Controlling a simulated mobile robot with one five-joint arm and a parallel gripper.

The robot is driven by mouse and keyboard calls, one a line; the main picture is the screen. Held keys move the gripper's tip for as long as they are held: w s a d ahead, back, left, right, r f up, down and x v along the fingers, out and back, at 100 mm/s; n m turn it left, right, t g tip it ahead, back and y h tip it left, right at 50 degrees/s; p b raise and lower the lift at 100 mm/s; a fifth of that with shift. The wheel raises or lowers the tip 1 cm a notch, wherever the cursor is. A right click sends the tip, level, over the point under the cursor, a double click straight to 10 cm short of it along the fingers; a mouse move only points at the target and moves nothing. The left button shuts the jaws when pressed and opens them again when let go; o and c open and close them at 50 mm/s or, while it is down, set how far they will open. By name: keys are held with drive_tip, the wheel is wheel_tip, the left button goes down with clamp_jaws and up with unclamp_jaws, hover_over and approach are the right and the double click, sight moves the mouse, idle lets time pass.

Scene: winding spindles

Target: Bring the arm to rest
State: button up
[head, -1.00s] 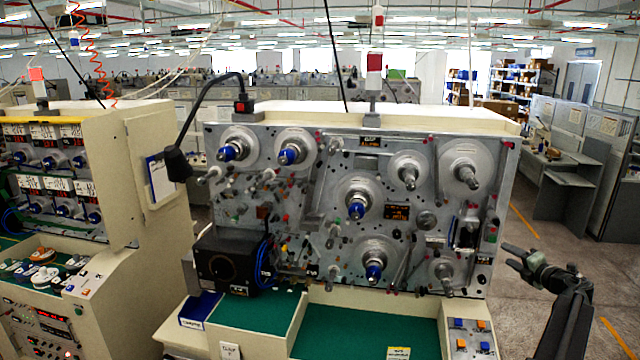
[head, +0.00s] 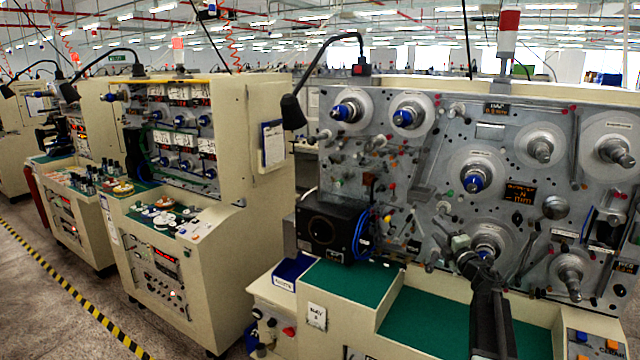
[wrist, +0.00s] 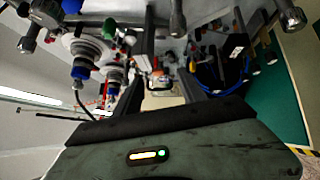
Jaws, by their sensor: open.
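My gripper (head: 462,248) is raised in front of the grey spindle panel (head: 400,225) in the head view, at the height of its lower spindles. My dark arm rises to it from the bottom edge. In the wrist view my gripper (wrist: 163,62) has its two dark fingers apart, with nothing held between them. Spindles with blue hubs (wrist: 82,70) show at the left of that view. Whether the fingers touch the panel is hard to tell; the fingertips look small and dark against it in the head view.
A green worktop (head: 430,325) lies below the panel. A black box (head: 328,232) stands at the panel's lower left. A black lamp (head: 293,110) hangs over the gap to the neighbouring machine (head: 225,260). Open floor with a yellow-black stripe (head: 75,290) lies at the left.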

drive_tip(key=a+f+m+h+b, duration=0.5)
drive_tip(key=a+f+m, duration=0.4)
drive_tip(key=a, duration=0.5)
drive_tip(key=s+a+f+m+g+h+b, duration=0.1)
drive_tip(key=s+a+f+m+g, duration=0.15)
drive_tip(key=f, duration=0.35)
drive_tip(key=s+a+f+m+g+h+b, duration=0.1)
drive_tip(key=s+a+f+m+g, duration=0.15)
drive_tip(key=a+f+m, duration=0.2)
drive_tip(key=s+a+f+m+g+y, duration=0.1)
drive_tip(key=s+a+f+g, duration=0.2)
drive_tip(key=s, duration=0.5)
drive_tip(key=s+a+f+m+g+y, duration=0.2)
drive_tip(key=s+a+f+g, duration=0.1)
drive_tip(key=s+f+g, duration=0.3)
drive_tip(key=s+a+f+m+g+y, duration=0.1)
drive_tip(key=s+a+f+m+g, duration=0.1)
drive_tip(key=s+f+g, duration=0.3)
drive_tip(key=s+a+f, duration=0.1)
drive_tip(key=s+f, duration=0.2)
drive_tip(key=s, duration=0.3)
drive_tip(key=shift+s+y+b, duration=0.3)
drive_tip(key=shift+s, duration=0.1)
